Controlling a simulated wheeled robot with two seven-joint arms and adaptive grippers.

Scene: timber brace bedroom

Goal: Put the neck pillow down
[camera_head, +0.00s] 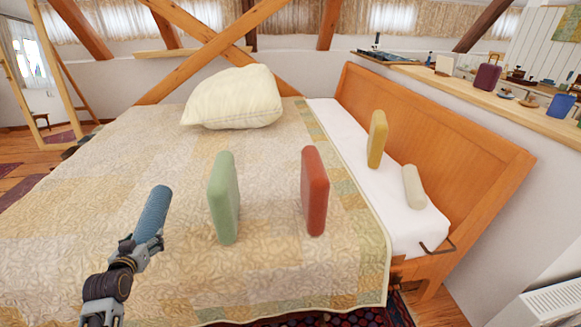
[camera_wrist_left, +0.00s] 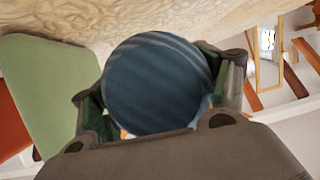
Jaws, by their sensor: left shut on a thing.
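The neck pillow (camera_head: 155,208) is a blue, roll-shaped cushion, held tilted in the head view. My left gripper (camera_head: 142,246) is shut on its lower end. In the left wrist view the round blue end of the neck pillow (camera_wrist_left: 158,82) fills the middle, with the left gripper's fingers (camera_wrist_left: 160,110) on both sides of it. In the head view the roll appears in front of the quilted bed (camera_head: 90,225); its height above the quilt is hard to tell. My right gripper is not in view.
A green cushion (camera_head: 223,198) stands upright to the right of the roll, then a red one (camera_head: 314,190). A yellow cushion (camera_head: 377,140) and cream roll (camera_head: 413,187) are near the headboard (camera_head: 430,140). A large cream pillow (camera_head: 235,98) lies farther back. The quilt's left part looks clear.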

